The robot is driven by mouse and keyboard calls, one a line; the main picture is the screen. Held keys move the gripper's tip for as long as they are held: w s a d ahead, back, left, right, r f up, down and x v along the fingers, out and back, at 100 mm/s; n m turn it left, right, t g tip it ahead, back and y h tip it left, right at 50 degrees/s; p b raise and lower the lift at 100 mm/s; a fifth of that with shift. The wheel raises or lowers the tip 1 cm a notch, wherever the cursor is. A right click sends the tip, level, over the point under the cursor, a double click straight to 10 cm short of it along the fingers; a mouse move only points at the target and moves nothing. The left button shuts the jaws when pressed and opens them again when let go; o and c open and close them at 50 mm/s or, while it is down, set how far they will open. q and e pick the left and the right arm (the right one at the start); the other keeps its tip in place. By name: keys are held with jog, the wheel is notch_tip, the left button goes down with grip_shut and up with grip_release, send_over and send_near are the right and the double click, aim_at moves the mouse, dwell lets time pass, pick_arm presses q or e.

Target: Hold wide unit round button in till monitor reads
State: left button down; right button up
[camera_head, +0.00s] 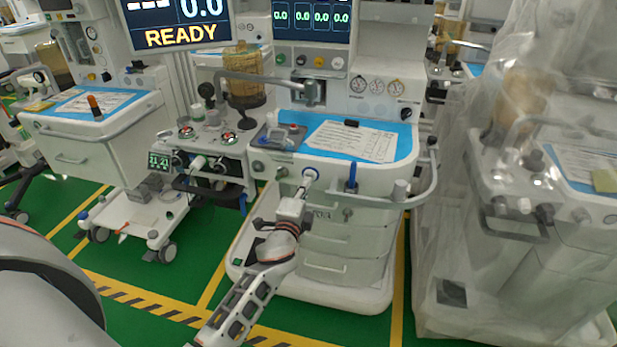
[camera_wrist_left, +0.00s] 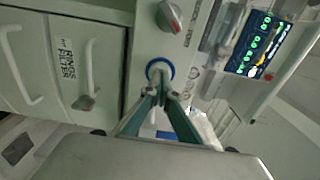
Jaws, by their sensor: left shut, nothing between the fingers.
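The wide unit (camera_head: 345,185) is the pale cart with a blue top in the middle of the head view. Its round button, with a blue ring (camera_head: 316,170), sits on the front edge, left of centre. My left gripper (camera_head: 308,181) is shut and empty, its fingertips at the button. In the left wrist view the closed fingertips (camera_wrist_left: 160,88) overlap the lower part of the blue-ringed button (camera_wrist_left: 153,66); how far it is pressed cannot be told. One monitor (camera_head: 178,22) reads READY and 0.0; another monitor (camera_head: 312,20) shows several green readings. My right gripper is out of view.
A red-marked grey knob (camera_wrist_left: 169,16) is close to the button. A curved rail (camera_head: 425,185) borders the wide unit's right side. A narrower cart (camera_head: 95,130) stands left, and a plastic-covered cart (camera_head: 540,230) right. Green floor with yellow lines shows between them.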

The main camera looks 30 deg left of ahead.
pick_arm(q)
jog(key=shift+x, duration=0.9)
dwell(0.5)
dwell(1.5)
jog(key=v, duration=0.8)
dwell(0.5)
dwell(0.4)
